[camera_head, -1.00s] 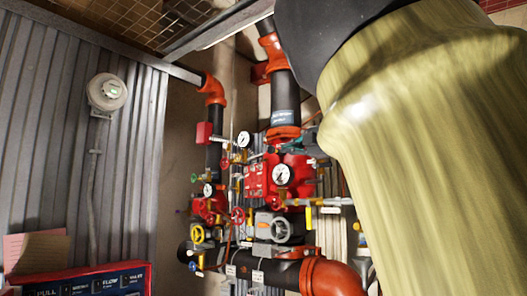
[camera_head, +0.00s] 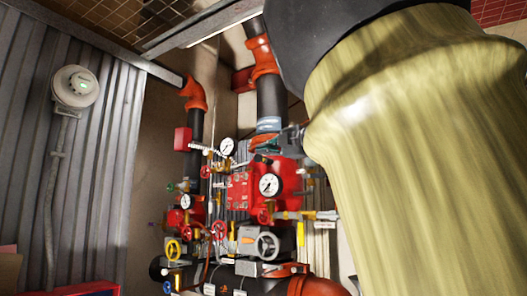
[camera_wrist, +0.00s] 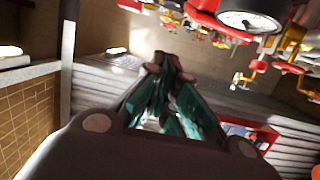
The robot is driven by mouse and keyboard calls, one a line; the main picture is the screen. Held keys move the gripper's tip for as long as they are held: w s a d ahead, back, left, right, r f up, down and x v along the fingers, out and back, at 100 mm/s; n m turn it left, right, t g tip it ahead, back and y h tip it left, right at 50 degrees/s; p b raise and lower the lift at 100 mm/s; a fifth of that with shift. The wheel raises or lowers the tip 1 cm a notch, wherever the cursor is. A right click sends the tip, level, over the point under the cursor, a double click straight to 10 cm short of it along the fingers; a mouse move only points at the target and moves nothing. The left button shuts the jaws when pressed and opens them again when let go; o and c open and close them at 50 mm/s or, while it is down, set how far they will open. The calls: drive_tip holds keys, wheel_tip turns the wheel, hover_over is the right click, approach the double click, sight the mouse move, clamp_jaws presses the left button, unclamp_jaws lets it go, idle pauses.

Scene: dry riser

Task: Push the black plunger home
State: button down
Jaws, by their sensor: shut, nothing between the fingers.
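I cannot pick out the black plunger with certainty in either view. Small dark parts crowd around the red valve body, and my gripper and forearm hide some of that area. Whether the fingertips touch anything is not clear.
Black pipes with orange couplings (camera_head: 263,55) rise behind the valves. A red box (camera_head: 182,139) is at left. A corrugated wall (camera_head: 105,160) stands further left.

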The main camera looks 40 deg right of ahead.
sight(256, 156)
drive_tip(key=w+d+p, duration=0.1)
drive_tip(key=w, duration=0.2)
drive_tip(key=w+p, duration=0.2)
drive_tip(key=w, duration=0.1)
drive_tip(key=w+d+p, duration=0.1)
drive_tip(key=w, duration=0.2)
drive_tip(key=shift+w+d+p, duration=0.3)
drive_tip(key=shift+w+p, duration=0.1)
drive_tip(key=shift+a, duration=0.1)
